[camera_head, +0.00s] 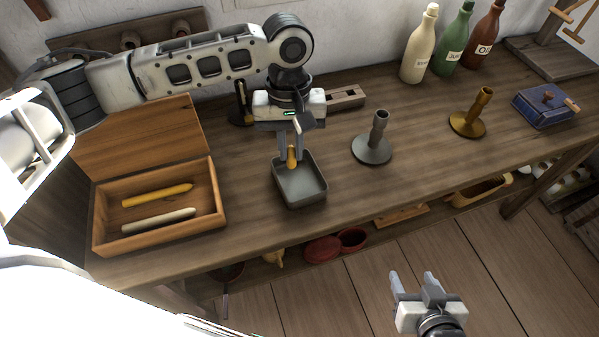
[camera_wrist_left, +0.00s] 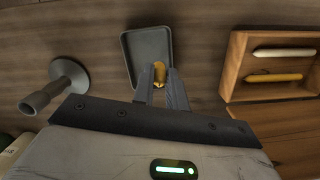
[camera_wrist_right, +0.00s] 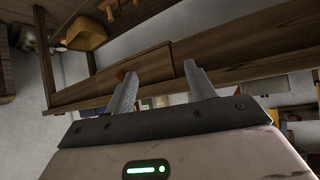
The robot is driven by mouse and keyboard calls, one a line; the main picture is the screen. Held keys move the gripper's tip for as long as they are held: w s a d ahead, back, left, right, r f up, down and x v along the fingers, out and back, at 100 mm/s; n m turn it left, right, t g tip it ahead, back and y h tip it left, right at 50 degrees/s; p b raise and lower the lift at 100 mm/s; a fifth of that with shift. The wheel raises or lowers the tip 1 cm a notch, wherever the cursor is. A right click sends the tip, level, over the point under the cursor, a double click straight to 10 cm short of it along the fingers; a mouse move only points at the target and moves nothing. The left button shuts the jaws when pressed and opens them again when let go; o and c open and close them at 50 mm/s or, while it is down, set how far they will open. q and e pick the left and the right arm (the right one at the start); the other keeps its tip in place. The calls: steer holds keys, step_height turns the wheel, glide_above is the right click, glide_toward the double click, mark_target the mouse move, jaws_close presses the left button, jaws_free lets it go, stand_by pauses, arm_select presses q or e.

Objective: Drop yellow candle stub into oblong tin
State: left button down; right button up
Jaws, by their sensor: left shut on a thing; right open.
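The yellow candle stub (camera_head: 292,157) is held between the fingers of my left gripper (camera_head: 291,152), which is shut on it. The stub hangs over the grey oblong tin (camera_head: 304,192), near its back end. In the left wrist view the stub (camera_wrist_left: 159,72) shows between the fingertips, in front of the tin (camera_wrist_left: 148,42). The tin's visible inside is bare. My right gripper (camera_head: 414,283) is open and empty, out in front of the workbench over the floor; its spread fingers also show in the right wrist view (camera_wrist_right: 163,90).
An open wooden box (camera_head: 160,228) with a yellow and a pale candle stands left of the tin. A grey candlestick (camera_head: 373,148) and a brass candlestick (camera_head: 470,118) stand to the right. Several bottles (camera_head: 451,50) stand at the back, a blue box (camera_head: 544,106) far right.

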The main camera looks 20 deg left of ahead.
mark_target(292, 166)
arm_select(q)
steer(key=shift+f, duration=0.65)
step_height(292, 166, down, 4)
steer(key=b, duration=0.3)
steer(key=shift+f, duration=0.25)
steer(key=shift+f+b, duration=0.25)
steer(key=shift+b, duration=0.3)
steer(key=shift+w+f, duration=0.1)
arm_select(e)
steer(key=shift+w+a+f, duration=0.15)
steer(key=shift+a+f, duration=0.15)
steer(key=shift+f, duration=0.2)
steer(key=shift+w+a+f, duration=0.1)
steer(key=shift+a+f, duration=0.15)
steer(key=shift+f, duration=0.2)
arm_select(q)
steer(key=c, duration=1.3)
jaws_free()
arm_select(e)
steer(key=shift+s+d+f, duration=0.1)
steer(key=shift+s, duration=0.05)
